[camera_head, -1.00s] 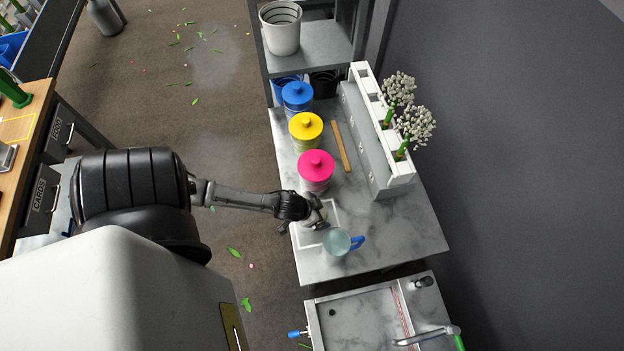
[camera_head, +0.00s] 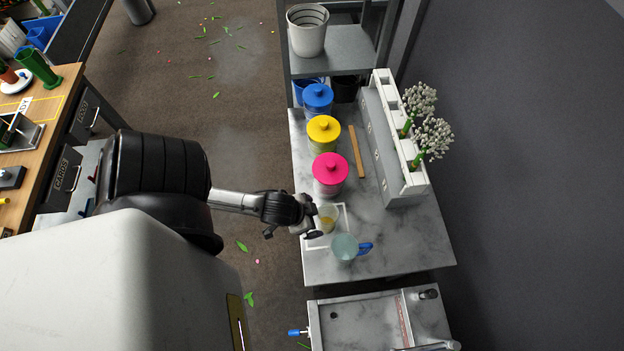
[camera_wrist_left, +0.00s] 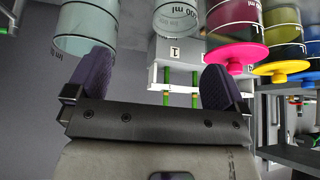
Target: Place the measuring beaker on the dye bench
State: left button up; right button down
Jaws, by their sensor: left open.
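The measuring beaker (camera_head: 327,217), clear with a yellowish tint inside, stands upright on the dye bench (camera_head: 400,248), within a white outlined square. My left gripper (camera_head: 309,220) is just left of the beaker, open and empty. In the left wrist view, which looks upside down, my two fingers are wide apart (camera_wrist_left: 157,82); a clear graduated vessel, seemingly the beaker (camera_wrist_left: 175,18), shows beyond them, apart from both. My right gripper is not in view.
A teal jug with a blue handle (camera_head: 345,248) stands close to the beaker. Pink (camera_head: 330,170), yellow (camera_head: 323,130) and blue (camera_head: 318,97) lidded jars line the bench behind. A wooden stick (camera_head: 357,152) and a white rack (camera_head: 398,150) with flowers are farther right. A sink (camera_head: 360,322) lies in front.

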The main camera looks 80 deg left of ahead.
pick_arm(q)
jog(key=s+d+r+m+g, duration=0.1)
jog(key=d+r+m+g, duration=0.1)
jog(key=d+r, duration=0.4)
jog(key=d, duration=0.2)
jog(key=shift+d+r+h, duration=0.35)
jog(key=shift+r+h, duration=0.05)
jog(key=shift+s, duration=0.15)
